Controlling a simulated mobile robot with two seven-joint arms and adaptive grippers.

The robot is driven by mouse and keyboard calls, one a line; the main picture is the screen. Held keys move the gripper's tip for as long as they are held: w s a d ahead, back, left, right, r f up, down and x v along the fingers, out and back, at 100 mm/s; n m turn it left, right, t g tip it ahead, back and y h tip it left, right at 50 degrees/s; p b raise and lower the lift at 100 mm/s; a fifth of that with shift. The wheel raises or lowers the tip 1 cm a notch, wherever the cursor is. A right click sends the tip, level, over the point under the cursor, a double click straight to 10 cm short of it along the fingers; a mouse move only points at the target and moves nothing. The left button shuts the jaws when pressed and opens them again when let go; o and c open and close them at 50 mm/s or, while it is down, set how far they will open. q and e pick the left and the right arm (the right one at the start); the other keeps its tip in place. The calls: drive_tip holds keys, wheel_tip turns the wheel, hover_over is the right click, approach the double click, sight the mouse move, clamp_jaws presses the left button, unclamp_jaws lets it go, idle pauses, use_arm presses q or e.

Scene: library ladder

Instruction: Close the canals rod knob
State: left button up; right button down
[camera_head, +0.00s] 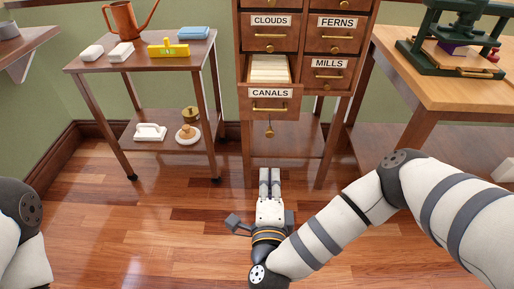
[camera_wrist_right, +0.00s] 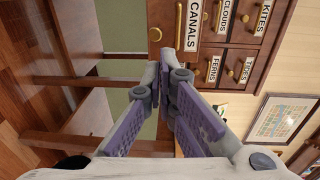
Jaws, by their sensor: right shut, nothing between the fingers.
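The CANALS drawer (camera_head: 270,104) is pulled out of the card cabinet, with pale cards (camera_head: 269,68) showing inside. A small brass rod knob (camera_head: 269,130) shows below the drawer front. My right gripper (camera_head: 270,174) is shut and empty, pointing at the cabinet from below and in front of the drawer. It also shows in the wrist view (camera_wrist_right: 164,72), apart from the knob. My left gripper is out of view.
Closed drawers labelled CLOUDS (camera_head: 271,38), FERNS (camera_head: 334,40) and MILLS (camera_head: 329,72) surround the open one. A small side table (camera_head: 140,64) stands left; a wooden bench (camera_head: 440,92) with a green press (camera_head: 455,35) stands right. The floor in front is clear.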

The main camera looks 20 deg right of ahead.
drive_tip(key=b, duration=0.4)
approach(270, 129)
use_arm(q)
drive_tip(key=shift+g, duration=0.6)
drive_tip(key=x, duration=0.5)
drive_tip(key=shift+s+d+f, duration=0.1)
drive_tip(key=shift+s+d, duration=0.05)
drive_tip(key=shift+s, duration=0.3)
use_arm(e)
drive_tip(key=x, duration=0.5)
drive_tip(key=shift+w+d+f+b, duration=0.1)
drive_tip(key=shift+w+b, duration=0.2)
drive_tip(key=shift+w, duration=0.05)
drive_tip(key=b+x, duration=0.2)
drive_tip(key=x, duration=0.3)
drive_tip(key=shift+w, duration=0.25)
drive_tip(key=shift+w+r, duration=0.2)
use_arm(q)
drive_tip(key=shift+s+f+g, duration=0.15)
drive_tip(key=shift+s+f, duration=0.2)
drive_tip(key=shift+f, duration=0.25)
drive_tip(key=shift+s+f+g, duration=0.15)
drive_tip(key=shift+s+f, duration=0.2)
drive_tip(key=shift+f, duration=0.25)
use_arm(e)
drive_tip(key=shift+r, duration=0.1)
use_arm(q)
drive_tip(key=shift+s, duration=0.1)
use_arm(e)
drive_tip(key=shift+s, duration=0.1)
